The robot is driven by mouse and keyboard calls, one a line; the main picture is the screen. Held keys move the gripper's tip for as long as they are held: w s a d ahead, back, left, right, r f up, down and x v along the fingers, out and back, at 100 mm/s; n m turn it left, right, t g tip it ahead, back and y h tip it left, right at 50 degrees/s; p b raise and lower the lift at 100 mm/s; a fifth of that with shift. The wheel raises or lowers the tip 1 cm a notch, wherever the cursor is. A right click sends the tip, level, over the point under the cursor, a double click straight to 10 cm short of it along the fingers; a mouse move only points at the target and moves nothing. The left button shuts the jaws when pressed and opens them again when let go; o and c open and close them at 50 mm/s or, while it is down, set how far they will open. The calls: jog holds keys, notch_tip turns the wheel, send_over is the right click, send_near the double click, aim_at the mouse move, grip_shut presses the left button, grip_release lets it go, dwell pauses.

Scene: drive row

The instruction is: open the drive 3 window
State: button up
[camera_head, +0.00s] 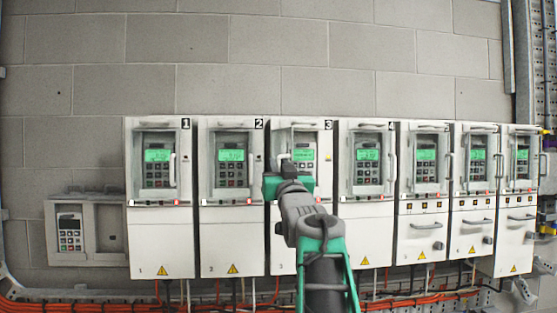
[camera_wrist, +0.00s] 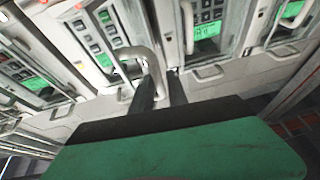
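Drive 3 (camera_head: 312,200) is a white cabinet in the middle of the row, numbered at its top right. Its window (camera_head: 303,154), with a green display and keypad behind it, looks closed, though my arm hides part of it. My gripper (camera_head: 288,165) is in front of the window's left side. In the wrist view, a pale curved handle (camera_wrist: 139,53) reaches down between the two dark fingers of my gripper (camera_wrist: 160,88). The handle's lower end is partly hidden by a finger.
Drive 2 (camera_head: 231,215) stands close on the left and drive 4 (camera_head: 367,225) on the right; their windows look closed. A small grey panel (camera_head: 72,255) is at the far left. Orange cables (camera_head: 120,304) run below the row. The wall above is clear.

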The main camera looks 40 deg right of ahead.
grip_shut()
jog(key=shift+f, duration=0.1)
dwell(1.3)
